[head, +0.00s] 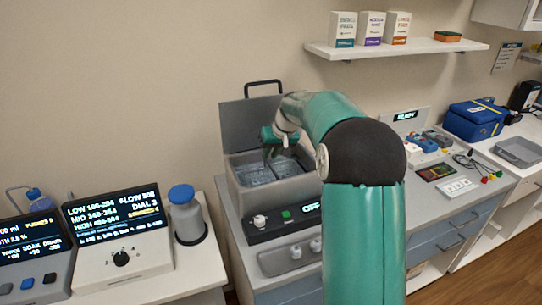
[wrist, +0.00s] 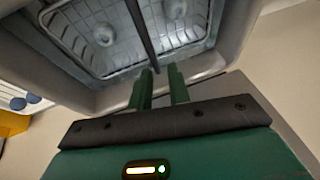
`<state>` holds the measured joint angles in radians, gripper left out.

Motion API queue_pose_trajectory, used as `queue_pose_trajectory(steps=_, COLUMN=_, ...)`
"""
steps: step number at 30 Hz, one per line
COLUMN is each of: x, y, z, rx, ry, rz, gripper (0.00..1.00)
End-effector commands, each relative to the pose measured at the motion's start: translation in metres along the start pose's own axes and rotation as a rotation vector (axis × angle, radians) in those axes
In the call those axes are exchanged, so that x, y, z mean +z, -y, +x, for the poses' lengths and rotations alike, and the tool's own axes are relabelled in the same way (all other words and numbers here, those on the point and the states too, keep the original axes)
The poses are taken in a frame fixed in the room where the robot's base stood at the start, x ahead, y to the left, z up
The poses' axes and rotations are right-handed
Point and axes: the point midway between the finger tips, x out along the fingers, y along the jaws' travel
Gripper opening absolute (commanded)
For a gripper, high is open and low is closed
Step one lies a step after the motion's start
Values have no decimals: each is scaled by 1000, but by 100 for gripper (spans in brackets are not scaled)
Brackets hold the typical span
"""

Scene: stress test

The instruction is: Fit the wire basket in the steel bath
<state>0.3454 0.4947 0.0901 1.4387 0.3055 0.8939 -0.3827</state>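The steel bath (head: 236,190) stands on the bench with its grey lid (head: 240,122) raised at the back. The wire basket (head: 258,176) lies inside the bath, below the rim; its mesh also shows in the wrist view (wrist: 70,37). Two pale round shapes show through or in it. A dark bar (wrist: 141,30) crosses over the basket and ends by my fingertips. My gripper (head: 272,154) points down over the bath. In the wrist view its two green fingers (wrist: 162,72) stand apart with a gap between them. Whether the bar lies between the fingers or beyond them, I cannot tell.
A dial display (head: 120,235) and a blue-capped bottle (head: 186,212) stand to the left. A shelf (head: 395,50) with boxes hangs above. To the right are small devices (head: 425,142) and a blue case (head: 475,119).

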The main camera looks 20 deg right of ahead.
Motion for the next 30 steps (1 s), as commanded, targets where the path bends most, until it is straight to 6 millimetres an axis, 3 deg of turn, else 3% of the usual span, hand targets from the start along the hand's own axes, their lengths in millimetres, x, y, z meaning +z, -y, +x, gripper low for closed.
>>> queue_pose_trajectory(steps=12, x=-3, y=1, z=-6, rx=1, ry=-1, rz=0, gripper=18)
queue_pose_trajectory(steps=16, x=-3, y=1, z=-6, rx=1, ry=-1, rz=0, gripper=44)
queue_pose_trajectory(steps=30, x=-5, y=2, z=-12, rx=0, ry=-1, rz=0, gripper=44)
